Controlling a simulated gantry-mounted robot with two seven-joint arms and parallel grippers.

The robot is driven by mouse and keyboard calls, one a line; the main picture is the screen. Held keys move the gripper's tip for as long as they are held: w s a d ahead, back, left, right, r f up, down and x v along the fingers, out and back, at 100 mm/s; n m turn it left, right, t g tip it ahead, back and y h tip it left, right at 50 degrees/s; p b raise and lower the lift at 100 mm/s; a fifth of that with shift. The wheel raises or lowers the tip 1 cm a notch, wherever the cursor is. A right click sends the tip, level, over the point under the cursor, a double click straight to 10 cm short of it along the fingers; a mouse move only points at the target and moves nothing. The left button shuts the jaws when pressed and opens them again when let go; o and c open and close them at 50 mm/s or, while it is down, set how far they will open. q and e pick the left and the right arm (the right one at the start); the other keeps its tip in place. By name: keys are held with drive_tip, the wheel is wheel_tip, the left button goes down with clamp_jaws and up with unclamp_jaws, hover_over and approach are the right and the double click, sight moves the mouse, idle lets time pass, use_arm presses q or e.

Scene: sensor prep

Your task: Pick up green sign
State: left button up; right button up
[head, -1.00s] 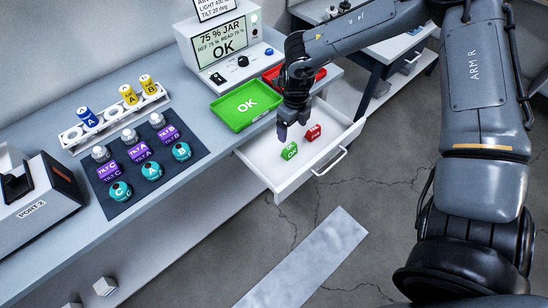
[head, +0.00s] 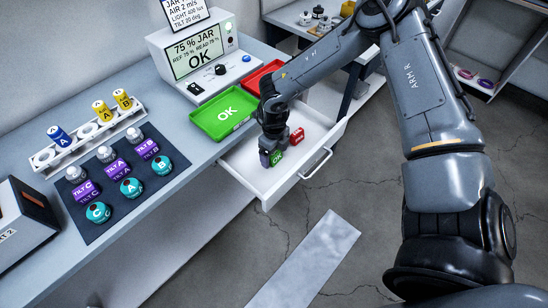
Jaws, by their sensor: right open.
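The green sign (head: 278,155) is a small block with white lettering in the open white drawer (head: 240,158). My right gripper (head: 270,157) is down in the drawer at the green sign and hides part of it. Its jaws are open, with a dark finger on the sign's left side. I cannot tell whether the fingers touch it. A red sign (head: 298,135) stands just behind and to the right, close to the gripper. My left gripper is not in view.
A green tray (head: 222,118) marked OK and a red tray (head: 254,82) lie on the bench above the drawer. A display box (head: 185,62) stands behind them. Teal, purple and grey pieces sit on a dark mat (head: 95,232); a white rack (head: 72,150) holds labelled jars.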

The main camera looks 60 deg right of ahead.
drive_tip(key=shift+f, duration=0.2)
drive_tip(key=shift+c, duration=0.4)
drive_tip(key=c, duration=1)
drive_tip(key=shift+r, duration=0.15)
